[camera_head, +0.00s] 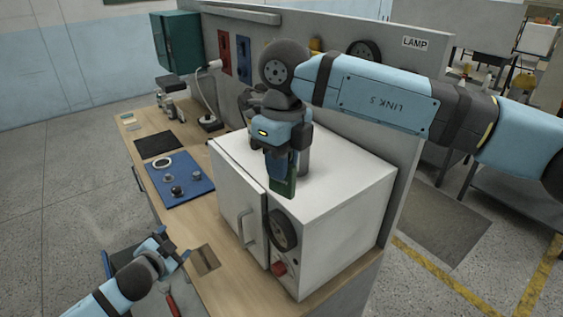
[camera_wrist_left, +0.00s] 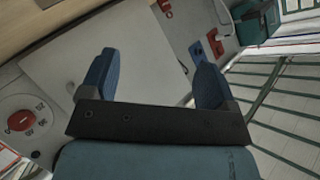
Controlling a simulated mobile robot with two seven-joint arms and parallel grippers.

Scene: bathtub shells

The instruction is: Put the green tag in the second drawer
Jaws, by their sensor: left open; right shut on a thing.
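The green tag (camera_head: 291,178) is upright in the fingers of my right gripper (camera_head: 278,165), above the top of the white cabinet. The fingers are shut on it and hide part of it. My left gripper (camera_head: 176,255) is low at the bench's front edge, open and empty. In the left wrist view, its two blue fingers (camera_wrist_left: 153,85) stand apart with nothing between them. A handle (camera_head: 137,180) shows on the bench front. A dark blue shape (camera_head: 107,263) shows behind my left gripper; I cannot tell whether it is an open drawer. The second drawer is not clearly visible.
The white cabinet (camera_head: 236,187) with a door handle, dial and red knob fills the bench's right part. A blue mat (camera_head: 194,188) with small round parts and a black mat (camera_head: 158,145) lie left of it. A grey panel (camera_head: 350,108) stands behind.

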